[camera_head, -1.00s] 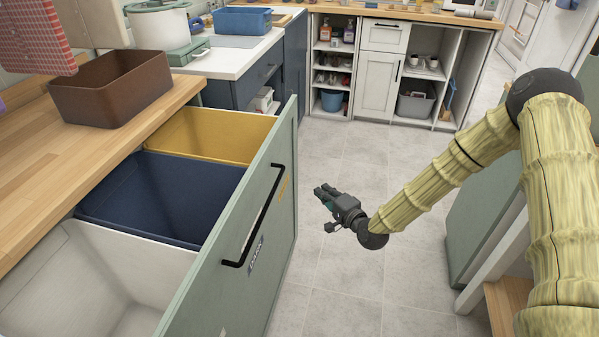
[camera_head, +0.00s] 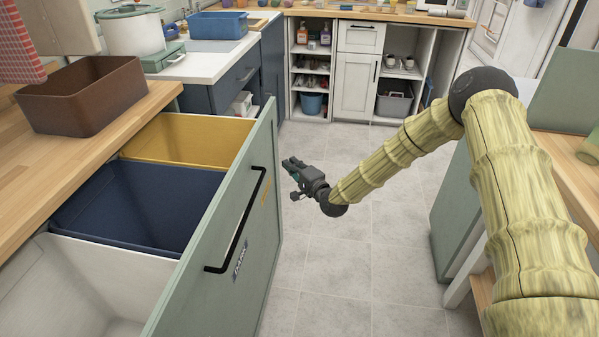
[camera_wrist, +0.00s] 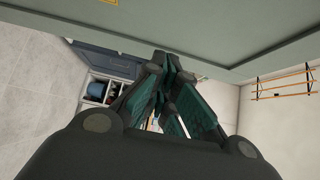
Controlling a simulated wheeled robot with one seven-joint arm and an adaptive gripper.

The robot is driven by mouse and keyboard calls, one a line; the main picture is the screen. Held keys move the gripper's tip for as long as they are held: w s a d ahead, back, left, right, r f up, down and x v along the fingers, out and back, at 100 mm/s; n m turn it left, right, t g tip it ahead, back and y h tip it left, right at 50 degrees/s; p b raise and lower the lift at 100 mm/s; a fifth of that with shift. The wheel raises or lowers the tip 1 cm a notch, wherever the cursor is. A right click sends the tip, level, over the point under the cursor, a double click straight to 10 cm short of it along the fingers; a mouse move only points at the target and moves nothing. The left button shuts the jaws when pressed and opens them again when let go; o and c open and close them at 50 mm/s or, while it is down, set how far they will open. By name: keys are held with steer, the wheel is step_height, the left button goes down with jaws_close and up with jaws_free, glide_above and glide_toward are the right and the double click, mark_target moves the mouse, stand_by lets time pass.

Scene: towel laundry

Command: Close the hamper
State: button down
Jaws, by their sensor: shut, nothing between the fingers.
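The hamper is a pull-out drawer with a sage-green front (camera_head: 225,240), standing open at the left in the head view. A black bar handle (camera_head: 243,222) runs along its front, with a dark label beneath. Inside are a yellow bin (camera_head: 190,140), a dark blue bin (camera_head: 135,205) and a white bin (camera_head: 75,285). My gripper (camera_head: 288,165) is shut and empty, to the right of the front and apart from it in the picture. In the wrist view my gripper's fingers (camera_wrist: 165,65) are closed together at the tips, with a grey-green panel (camera_wrist: 225,30) beyond them.
A wooden counter (camera_head: 60,150) above the hamper holds a brown box (camera_head: 85,95). White shelving (camera_head: 355,70) and dark blue cabinets (camera_head: 240,75) stand at the back. Grey tiled floor (camera_head: 350,270) is clear between the hamper and the green cabinet (camera_head: 455,215) at right.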

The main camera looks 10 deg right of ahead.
mark_target(272, 156)
steer(key=shift+w+a, duration=0.3)
steer(key=shift+a, duration=0.65)
steer(key=shift+w+a, duration=0.25)
steer(key=shift+a, duration=0.65)
